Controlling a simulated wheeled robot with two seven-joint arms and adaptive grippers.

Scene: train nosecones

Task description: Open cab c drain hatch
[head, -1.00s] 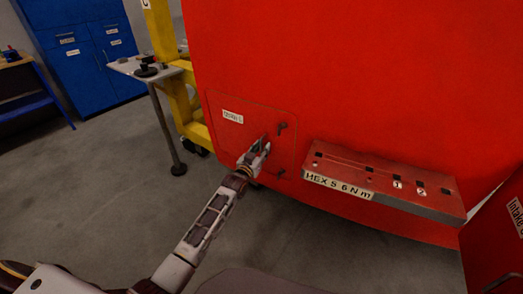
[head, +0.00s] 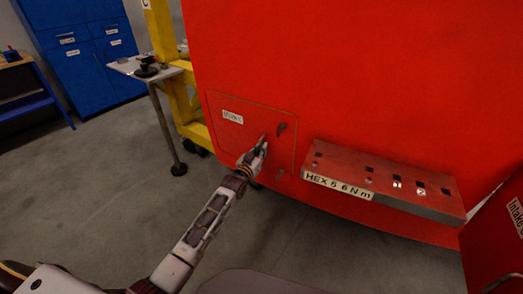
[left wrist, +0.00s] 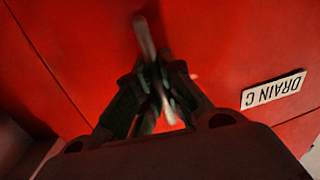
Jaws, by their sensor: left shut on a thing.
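The drain hatch (head: 235,135) is a red panel outlined low on the red cab, with a white label (head: 232,117). In the left wrist view the label (left wrist: 273,89) reads DRAIN C, upside down. The hatch looks flush with the cab. My right gripper is not in view.
A red ledge (head: 385,190) labelled HEX 5 6 N m juts out right of the hatch. Another red panel (head: 495,235) stands at the far right. A small table (head: 150,72), a yellow frame (head: 165,30) and blue cabinets (head: 80,60) are at left. Grey floor lies clear below.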

